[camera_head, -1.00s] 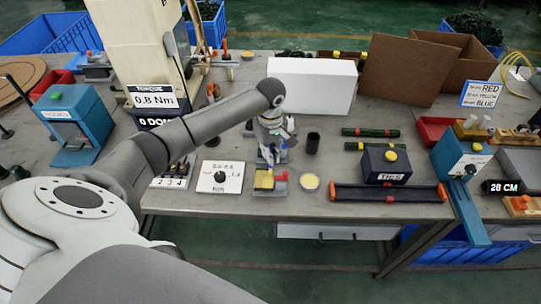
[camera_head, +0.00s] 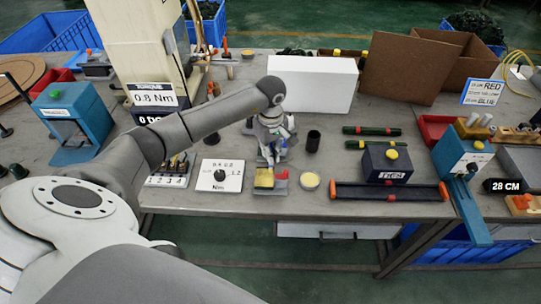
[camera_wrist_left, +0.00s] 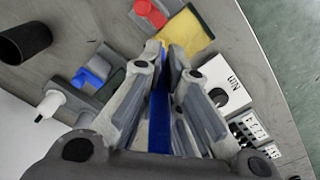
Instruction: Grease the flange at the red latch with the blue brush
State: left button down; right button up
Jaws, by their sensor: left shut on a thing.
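The blue brush (camera_wrist_left: 159,118) is between the fingers of my left gripper (camera_head: 271,160), which is shut on it. In the left wrist view the brush runs along the fingers (camera_wrist_left: 172,62) towards the yellow part. The yellow part (camera_head: 264,178) sits at the table's front edge and also shows in the left wrist view (camera_wrist_left: 193,33). The red latch (camera_head: 281,180) is beside it on the right, and also shows in the left wrist view (camera_wrist_left: 150,12). My gripper is just behind and above them. My right gripper is out of view.
A round dish of pale yellow stuff (camera_head: 310,180) stands right of the latch. A black cup (camera_head: 313,141) stands behind it. A white dial box (camera_head: 219,176) is on the left. A dark box with a yellow button (camera_head: 388,165) and a long black tray (camera_head: 390,193) are on the right.

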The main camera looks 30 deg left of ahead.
pick_arm(q)
jog(key=shift+w+a+f, duration=0.1)
jog(key=shift+w+a, duration=0.1)
jog(key=shift+w, duration=0.05)
jog(key=shift+s+d, duration=0.1)
jog(key=shift+s, duration=0.1)
jog(key=shift+s+d+b, duration=0.15)
jog(key=shift+b, duration=0.2)
jog(key=shift+w+a+b, duration=0.25)
jog(key=shift+w+b, duration=0.15)
jog(key=shift+s, duration=0.1)
